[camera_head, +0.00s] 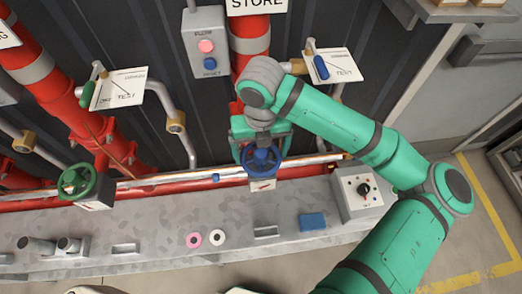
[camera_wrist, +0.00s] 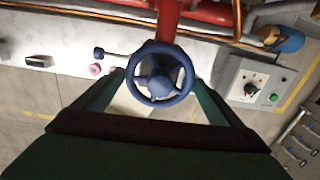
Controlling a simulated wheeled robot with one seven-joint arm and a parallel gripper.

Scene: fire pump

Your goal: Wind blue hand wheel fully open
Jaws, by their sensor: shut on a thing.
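The blue hand wheel (camera_head: 261,161) sits upright on the valve at the middle of the head view, below the red vertical pipe. In the wrist view the blue wheel (camera_wrist: 160,76) shows nearly face-on, with its spokes and hub clear. My gripper (camera_head: 262,140) is over the wheel, coming from above and behind it in the head view. In the wrist view my gripper's two green fingers (camera_wrist: 160,90) reach to the left and right sides of the wheel and are shut on its rim. The exact contact at the fingertips is partly hidden.
A green hand wheel (camera_head: 77,181) stands at the left. A grey bench (camera_head: 150,225) carries a pink ring (camera_head: 193,240), a white ring (camera_head: 217,237) and a blue block (camera_head: 312,221). A box with a black knob (camera_head: 363,188) is to the right. A button box (camera_head: 206,45) hangs above.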

